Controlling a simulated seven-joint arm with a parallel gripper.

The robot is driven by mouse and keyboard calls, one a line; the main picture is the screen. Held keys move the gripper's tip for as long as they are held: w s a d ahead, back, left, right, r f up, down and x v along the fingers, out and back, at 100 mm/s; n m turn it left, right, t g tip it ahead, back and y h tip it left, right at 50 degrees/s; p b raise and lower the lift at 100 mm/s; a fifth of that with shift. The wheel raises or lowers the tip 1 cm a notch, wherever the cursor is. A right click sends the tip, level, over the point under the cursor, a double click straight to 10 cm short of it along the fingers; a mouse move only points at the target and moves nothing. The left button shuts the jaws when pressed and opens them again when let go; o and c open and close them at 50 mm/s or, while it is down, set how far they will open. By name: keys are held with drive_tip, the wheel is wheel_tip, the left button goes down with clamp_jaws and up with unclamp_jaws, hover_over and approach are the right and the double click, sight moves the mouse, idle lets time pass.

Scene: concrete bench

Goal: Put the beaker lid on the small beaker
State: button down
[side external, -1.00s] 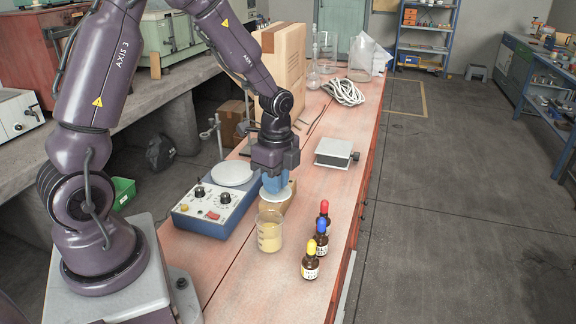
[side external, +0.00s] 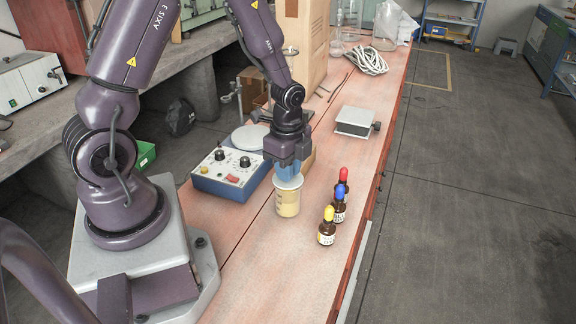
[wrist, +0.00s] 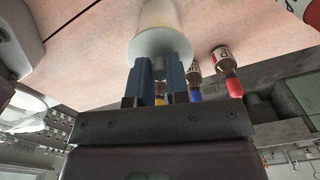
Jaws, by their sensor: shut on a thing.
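The small beaker (side external: 288,203) stands on the bench and holds a pale yellow content. The beaker lid (side external: 288,181) is a flat white disc at the beaker's mouth. In the wrist view the lid (wrist: 160,45) covers the beaker's end, and part of the beaker (wrist: 158,14) shows past it. My gripper (side external: 289,170) is directly above the beaker, its blue fingers shut on the lid. The fingers also show in the wrist view (wrist: 159,72), around the lid's knob. I cannot tell whether the lid is fully seated on the rim.
Several dropper bottles, with yellow (side external: 327,227), blue (side external: 338,205) and red (side external: 343,183) caps, stand just right of the beaker. A blue hotplate (side external: 233,172) is to the left. A small grey platform (side external: 355,121) and coiled cable (side external: 368,60) lie farther back. The front bench is clear.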

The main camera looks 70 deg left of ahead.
drive_tip(key=shift+f, duration=0.4)
idle(0.8)
drive_tip(key=c, duration=0.6)
unclamp_jaws()
drive_tip(key=shift+r, duration=3.5)
